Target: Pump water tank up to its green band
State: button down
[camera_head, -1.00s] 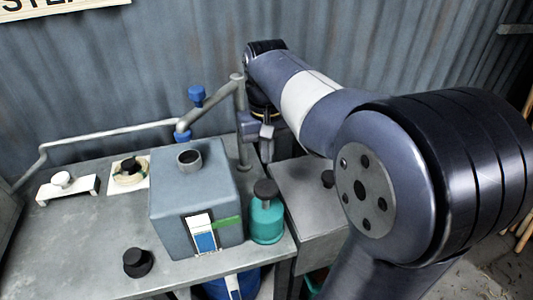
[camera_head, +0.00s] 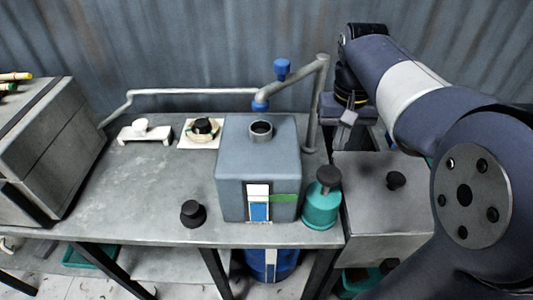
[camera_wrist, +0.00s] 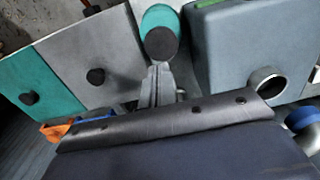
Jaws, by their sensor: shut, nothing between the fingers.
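The grey-blue water tank (camera_head: 235,160) stands on the metal bench with an open round neck (camera_head: 261,131) on top. Its front gauge (camera_head: 259,203) shows blue water with white above it. The green band (camera_head: 286,198) sticks out to the gauge's right, and the blue top looks slightly below it. A teal canister (camera_head: 320,209) with a black knob stands right of the tank. My gripper (camera_head: 347,117) is shut and empty, right of the pipe and behind the canister. In the wrist view my gripper (camera_wrist: 162,82) points towards the canister's black top (camera_wrist: 162,44), apparently apart from it.
A black knob (camera_head: 192,213) sits on the front of the bench (camera_head: 140,205). A grey cabinet (camera_head: 385,215) stands to the right, a large box (camera_head: 50,140) to the left.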

notch_tip(320, 180, up, 5)
send_over(328, 173)
jog(key=shift+r, duration=0.15)
dwell(0.4)
notch_tip(328, 173, down, 14)
jog(key=shift+f+p, duration=0.1)
jog(key=shift+p, duration=0.55)
